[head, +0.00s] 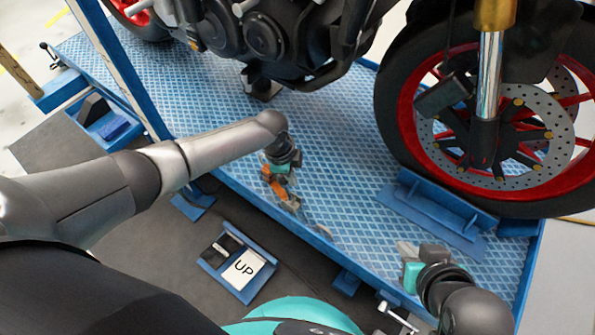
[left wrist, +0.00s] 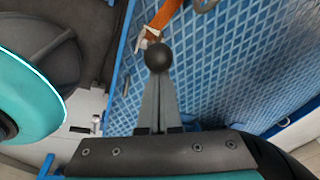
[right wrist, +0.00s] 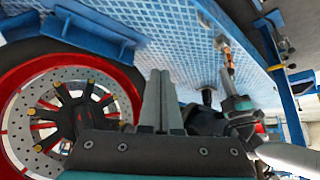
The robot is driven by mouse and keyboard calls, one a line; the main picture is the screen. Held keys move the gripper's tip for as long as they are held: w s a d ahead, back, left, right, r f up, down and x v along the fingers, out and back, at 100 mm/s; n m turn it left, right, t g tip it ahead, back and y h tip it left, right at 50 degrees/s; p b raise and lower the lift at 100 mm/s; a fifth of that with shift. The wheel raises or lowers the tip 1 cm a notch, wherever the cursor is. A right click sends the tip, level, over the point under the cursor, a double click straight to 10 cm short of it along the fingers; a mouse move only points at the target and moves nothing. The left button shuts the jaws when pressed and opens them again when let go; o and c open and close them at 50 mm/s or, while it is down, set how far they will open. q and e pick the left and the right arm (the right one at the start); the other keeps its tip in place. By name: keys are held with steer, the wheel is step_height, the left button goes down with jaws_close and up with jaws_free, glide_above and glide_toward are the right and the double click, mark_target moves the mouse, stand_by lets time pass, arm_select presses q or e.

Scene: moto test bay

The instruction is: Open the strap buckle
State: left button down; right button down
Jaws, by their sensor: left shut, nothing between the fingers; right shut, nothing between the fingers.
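An orange strap (head: 275,186) with a grey metal buckle (head: 291,205) is near the front edge of the blue platform. The strap also shows in the left wrist view (left wrist: 178,14), with a pale metal piece at its near end. My left gripper (head: 281,170) is shut and empty, close to the strap. In the left wrist view a black ball knob (left wrist: 158,57) appears right at its fingertips; contact cannot be told. My right gripper (head: 407,255) is shut and empty, apart from the strap, near the platform's front right. The right wrist view shows the strap (right wrist: 228,58) beside my left gripper.
A motorcycle stands on the blue platform (head: 340,170), its red-rimmed front wheel (head: 400,110) at the right beside a blue wheel chock (head: 435,205). A blue post (head: 122,70) rises at the left. A tray marked UP (head: 240,270) lies below the platform edge.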

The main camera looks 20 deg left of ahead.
arm_select(q)
steer(key=shift+a, duration=0.2)
arm_select(e)
steer(key=shift+s+d+r+g+h, duration=0.15)
steer(key=shift+s+d+g, duration=0.1)
steer(key=shift+d+g, duration=0.15)
steer(key=shift+s+d+r+g+h, duration=0.1)
steer(key=shift+s+d+g+h, duration=0.15)
steer(key=shift+d, duration=0.25)
arm_select(q)
steer(key=shift+r+p, duration=0.1)
steer(key=shift+p, duration=0.2)
